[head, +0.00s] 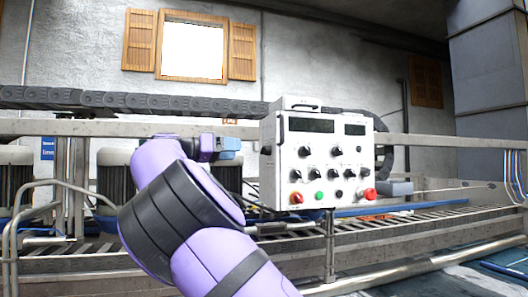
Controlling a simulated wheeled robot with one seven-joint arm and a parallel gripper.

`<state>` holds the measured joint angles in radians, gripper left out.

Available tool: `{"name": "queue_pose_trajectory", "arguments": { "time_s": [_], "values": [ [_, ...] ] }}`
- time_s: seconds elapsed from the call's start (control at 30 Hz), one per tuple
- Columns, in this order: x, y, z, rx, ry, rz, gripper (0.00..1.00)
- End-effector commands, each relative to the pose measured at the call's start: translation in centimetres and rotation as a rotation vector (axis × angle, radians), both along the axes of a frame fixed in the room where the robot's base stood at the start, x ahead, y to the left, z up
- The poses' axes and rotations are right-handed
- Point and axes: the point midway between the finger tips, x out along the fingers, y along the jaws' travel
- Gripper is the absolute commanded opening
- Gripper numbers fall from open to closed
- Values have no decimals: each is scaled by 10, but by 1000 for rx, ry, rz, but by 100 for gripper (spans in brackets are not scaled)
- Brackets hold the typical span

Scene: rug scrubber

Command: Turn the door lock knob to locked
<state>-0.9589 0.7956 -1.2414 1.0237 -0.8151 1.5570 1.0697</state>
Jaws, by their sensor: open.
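A white control box (268,165) stands on a post right of the picture's middle. Its front carries several black rotary knobs, such as an upper-left knob (305,151). At its lower left are an orange-red knob (296,198) and a green button (319,196). A large red button (370,194) is at its lower right. The labels are too small to read, so I cannot tell which knob is the door lock. My purple arm rises from the bottom. My gripper (230,148) is left of the box, apart from the knobs in the picture, its fingers seen poorly.
A metal rail (440,141) and a black cable chain (150,101) run behind the box. A slatted conveyor (400,226) lies below it. Bent metal tubes (50,183) stand at left. The area directly before the panel's face looks clear.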

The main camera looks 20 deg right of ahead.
Motion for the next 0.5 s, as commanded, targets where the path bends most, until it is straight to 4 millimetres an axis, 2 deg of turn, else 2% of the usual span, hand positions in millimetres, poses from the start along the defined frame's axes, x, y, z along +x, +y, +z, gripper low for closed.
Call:
{"name": "queue_pose_trajectory", "arguments": {
  "time_s": [0.3, 0.5],
  "values": [
    [0, -57, -1, 3, 2, -3, 58],
    [1, -81, 0, 2, 2, -3, 58]
  ]
}}
